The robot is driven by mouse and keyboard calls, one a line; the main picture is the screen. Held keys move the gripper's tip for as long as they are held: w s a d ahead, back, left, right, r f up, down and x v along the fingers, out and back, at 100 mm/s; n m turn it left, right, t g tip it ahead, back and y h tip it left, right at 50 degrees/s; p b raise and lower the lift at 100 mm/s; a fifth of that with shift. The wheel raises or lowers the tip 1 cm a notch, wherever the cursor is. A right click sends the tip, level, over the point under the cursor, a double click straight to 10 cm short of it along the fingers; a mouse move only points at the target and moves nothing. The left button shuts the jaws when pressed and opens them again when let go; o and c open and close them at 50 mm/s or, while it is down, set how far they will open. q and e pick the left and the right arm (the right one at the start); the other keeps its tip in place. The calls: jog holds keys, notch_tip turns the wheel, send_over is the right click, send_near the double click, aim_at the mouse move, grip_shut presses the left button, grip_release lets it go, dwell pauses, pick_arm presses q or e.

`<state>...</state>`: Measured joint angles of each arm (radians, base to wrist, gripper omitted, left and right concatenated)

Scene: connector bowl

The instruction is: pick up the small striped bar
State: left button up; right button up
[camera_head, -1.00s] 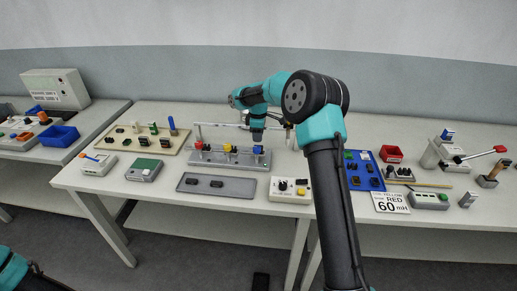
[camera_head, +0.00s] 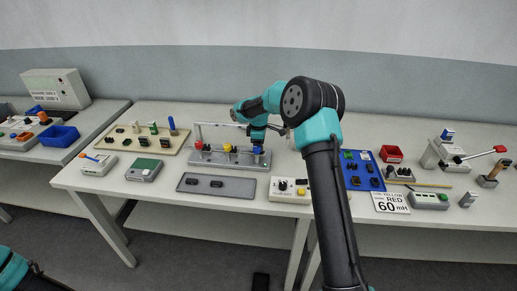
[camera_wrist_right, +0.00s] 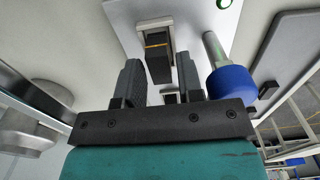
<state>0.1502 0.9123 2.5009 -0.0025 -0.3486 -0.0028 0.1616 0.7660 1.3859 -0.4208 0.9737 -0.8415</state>
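The small striped bar (camera_wrist_right: 158,60), black with a thin yellow-orange stripe, shows in the right wrist view. It is at a pale rectangular socket in a light plate, between the fingers of my right gripper (camera_wrist_right: 160,74) as seen from the wrist. The gripper is open, with a gap on each side of the bar. In the head view my right gripper (camera_head: 258,145) is low over the right end of the grey fixture, and the bar cannot be made out there. My left gripper is out of view; only part of my left arm shows at the lower left corner.
A blue knob (camera_wrist_right: 232,82) on a post stands close to the right finger. The grey fixture (camera_head: 228,161) also carries red and yellow knobs. A grey tray (camera_head: 217,187) lies in front, and a white box with a dial (camera_head: 291,190) is at its right.

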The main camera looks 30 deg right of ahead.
jog(key=shift+c, duration=0.4)
grip_shut()
notch_tip(320, 180, up, 10)
dwell(0.6)
dwell(0.3)
